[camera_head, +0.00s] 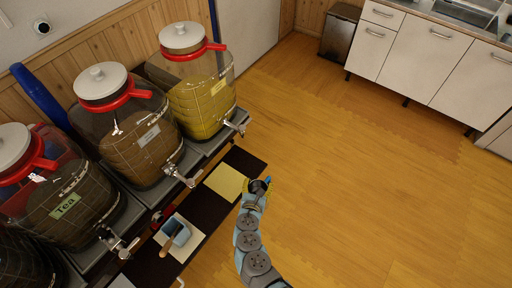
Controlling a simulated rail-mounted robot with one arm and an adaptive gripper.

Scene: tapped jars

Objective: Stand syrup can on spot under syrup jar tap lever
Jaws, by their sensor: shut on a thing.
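My gripper (260,187) is shut at the right edge of the dark shelf, beside a yellow square spot (222,184). It holds a small can (258,185), seen from above with a dark inside and mostly hidden by the fingers; I cannot read any label on it. The jar of yellow liquid (203,92) has a metal tap (238,126) above and beyond the yellow spot. The held can is to the right of the yellow spot.
A brown jar (135,135) with a grey label and a jar marked Tea (75,195) stand in the row, their taps jutting over the shelf. The floor at right is clear.

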